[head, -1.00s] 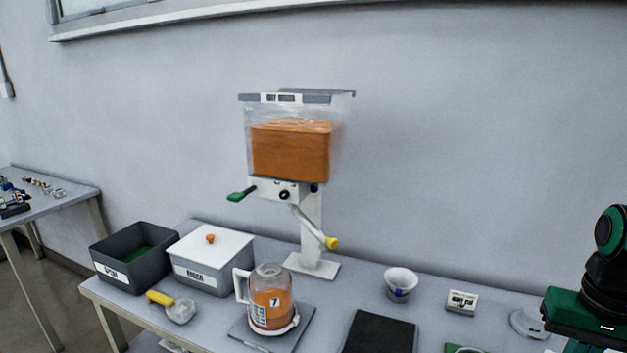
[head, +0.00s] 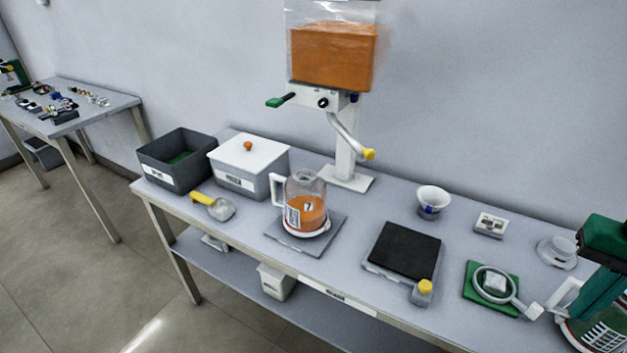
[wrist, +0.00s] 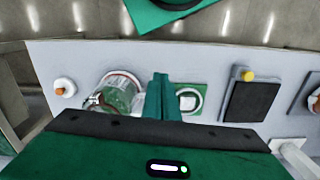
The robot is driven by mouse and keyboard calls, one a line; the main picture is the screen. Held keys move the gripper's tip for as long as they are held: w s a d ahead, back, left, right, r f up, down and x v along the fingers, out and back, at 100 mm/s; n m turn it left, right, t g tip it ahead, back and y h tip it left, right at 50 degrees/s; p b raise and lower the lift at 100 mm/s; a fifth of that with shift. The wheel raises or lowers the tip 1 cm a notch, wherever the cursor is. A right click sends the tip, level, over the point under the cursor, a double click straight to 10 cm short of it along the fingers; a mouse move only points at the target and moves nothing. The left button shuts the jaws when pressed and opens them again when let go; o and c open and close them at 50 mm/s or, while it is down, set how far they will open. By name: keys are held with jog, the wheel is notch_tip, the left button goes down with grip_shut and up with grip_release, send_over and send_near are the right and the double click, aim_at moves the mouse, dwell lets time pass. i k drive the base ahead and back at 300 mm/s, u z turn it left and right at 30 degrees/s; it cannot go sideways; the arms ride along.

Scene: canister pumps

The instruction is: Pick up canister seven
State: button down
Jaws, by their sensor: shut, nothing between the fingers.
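Canister seven (head: 305,208) is a clear jar with orange contents, a white side handle and a label with a 7. It stands upright on a grey plate (head: 280,240) near the middle of the table in the head view. A sliver of an orange-filled jar, apparently the same one, shows at the right edge of the wrist view (wrist: 314,103). My gripper (wrist: 161,82) has its green fingers together and empty, above the table by the green mat. My green arm end is at the right edge of the head view, well right of canister seven; its fingertips are not clear there.
A green-filled jar (wrist: 118,97) is beside my fingers. The dispenser (head: 347,150) stands behind; bins (head: 175,165) and a scoop (head: 220,208) are left.

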aim_at(304, 213)
jog(key=u, duration=0.5)
jog(key=k, duration=1.2)
jog(key=u, duration=0.8)
jog(key=i, duration=1.35)
jog(key=z, duration=0.9)
jog(key=i, duration=0.25)
jog(key=z, duration=0.05)
